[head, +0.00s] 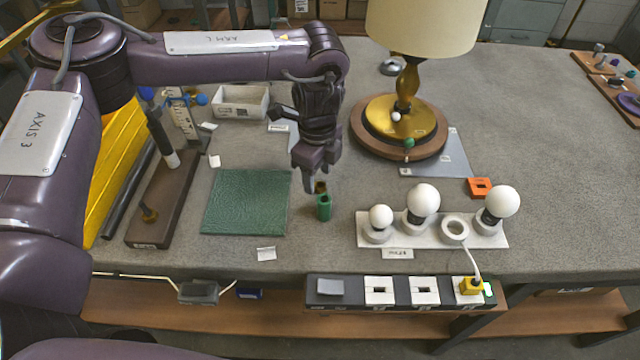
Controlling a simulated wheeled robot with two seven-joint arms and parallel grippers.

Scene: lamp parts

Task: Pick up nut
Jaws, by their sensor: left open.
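My left gripper (313,186) points down over the middle of the table and is open. A small brownish-gold piece (320,187), which may be the nut, shows right at its fingertips. It appears on or just above a short green cylinder (323,208) standing on the table. The gripper partly hides this piece, and I cannot tell whether the fingers touch it. My right gripper is not in view.
A gold lamp with a cream shade (425,22) stands on a round wooden base behind right. A white bulb rack (490,238) is at front right, a green mat (247,203) at left. A power strip (340,291) runs along the front edge. The table's right side is mostly clear.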

